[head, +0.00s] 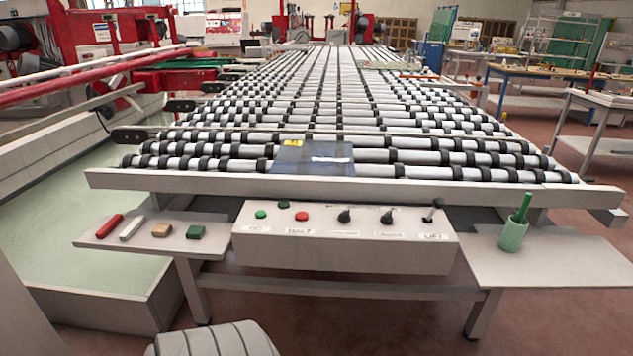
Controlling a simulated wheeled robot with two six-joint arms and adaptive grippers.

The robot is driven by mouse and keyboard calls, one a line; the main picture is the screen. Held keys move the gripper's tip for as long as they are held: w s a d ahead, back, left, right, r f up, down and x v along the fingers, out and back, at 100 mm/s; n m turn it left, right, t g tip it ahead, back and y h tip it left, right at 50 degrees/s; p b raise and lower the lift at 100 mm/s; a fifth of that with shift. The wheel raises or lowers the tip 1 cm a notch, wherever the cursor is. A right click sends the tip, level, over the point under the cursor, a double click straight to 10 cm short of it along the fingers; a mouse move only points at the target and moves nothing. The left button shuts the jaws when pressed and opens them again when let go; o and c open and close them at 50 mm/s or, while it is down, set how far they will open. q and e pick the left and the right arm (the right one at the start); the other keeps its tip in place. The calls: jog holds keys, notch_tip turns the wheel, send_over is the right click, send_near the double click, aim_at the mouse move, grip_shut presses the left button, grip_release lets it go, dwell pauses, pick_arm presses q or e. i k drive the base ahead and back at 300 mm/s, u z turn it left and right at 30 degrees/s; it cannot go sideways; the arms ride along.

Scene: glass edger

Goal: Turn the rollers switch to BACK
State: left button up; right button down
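A light grey control box (340,259) is at the front of the roller table, centre of the head view. Its sloped top has green buttons (261,214), a red button (302,216), two black knobs, a left one (344,216) and a right one (387,217), and a lever (433,210) at the right end. White labels sit below them. The labels under the two knobs are too small to read, so I cannot tell which knob is the rollers switch or where either points. Neither of my grippers is in view.
The roller table (440,190) stretches back behind the box, with a dark glass pane (313,158) on its near rollers. A left shelf (150,218) holds several small items. A right shelf (570,262) holds a green cup (513,235) with a brush. The space above the box looks clear.

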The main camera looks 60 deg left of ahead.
aim_at(344, 216)
jog(key=u, duration=1.55)
